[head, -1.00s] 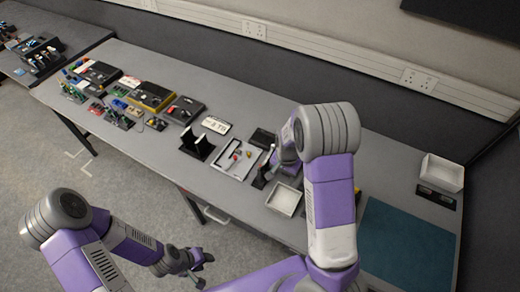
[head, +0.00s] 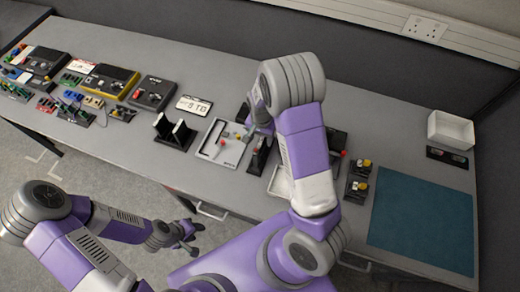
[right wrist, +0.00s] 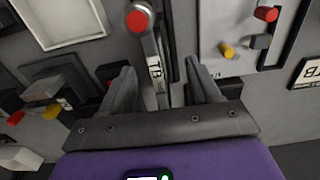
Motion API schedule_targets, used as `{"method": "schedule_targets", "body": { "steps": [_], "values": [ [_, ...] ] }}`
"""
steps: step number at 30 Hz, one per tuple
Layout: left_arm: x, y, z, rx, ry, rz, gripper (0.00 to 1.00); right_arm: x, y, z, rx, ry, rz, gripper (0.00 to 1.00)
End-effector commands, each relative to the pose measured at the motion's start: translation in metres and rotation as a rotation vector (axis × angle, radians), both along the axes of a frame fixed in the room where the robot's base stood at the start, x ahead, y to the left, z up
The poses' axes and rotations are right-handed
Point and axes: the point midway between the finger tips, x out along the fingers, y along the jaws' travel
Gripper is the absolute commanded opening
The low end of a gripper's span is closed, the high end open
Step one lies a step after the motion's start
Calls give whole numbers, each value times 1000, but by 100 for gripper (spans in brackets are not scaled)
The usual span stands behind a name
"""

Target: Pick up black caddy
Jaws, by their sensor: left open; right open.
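A narrow black upright piece (head: 258,158), which may be the black caddy, stands on the bench between a pale tray and a white bin in the head view. In the right wrist view, a narrow dark piece with a pale label (right wrist: 155,68) and a red round top lies between the fingers; its full shape is hidden. My right gripper (right wrist: 162,82) is open around it, with gaps showing at the fingers. In the head view my right arm partly hides this spot. My left gripper (head: 190,237) is open and empty in front of the bench.
A pale tray (head: 208,151) with small parts and a black two-plate stand (head: 174,132) are to the left. A white bin (head: 279,182) is partly hidden by my arm. A teal mat (head: 425,225) is clear; a white box (head: 451,131) stands behind it.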

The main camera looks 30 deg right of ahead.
Motion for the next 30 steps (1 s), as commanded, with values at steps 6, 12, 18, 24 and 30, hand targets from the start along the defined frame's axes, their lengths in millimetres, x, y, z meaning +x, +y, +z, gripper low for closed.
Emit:
{"method": "schedule_targets", "body": {
  "steps": [6, 12, 18, 24, 30],
  "values": [
    [0, 0, -3, 0, 0, 0, 43, -2, 0, -27, 0, 4, 1, 62],
    [0, 0, -6, 0, 0, 0, 43, -3, 0, -56, -1, 3, 0, 62],
    [0, 0, -6, 0, 0, 0, 43, -3, 0, -64, 0, 0, 1, 62],
    [0, 0, -6, 0, 0, 0, 43, -2, 0, -63, -1, -1, 1, 51],
    [0, 0, -6, 0, 0, 0, 43, -2, 0, -63, -1, -1, 1, 20]
  ]
}}
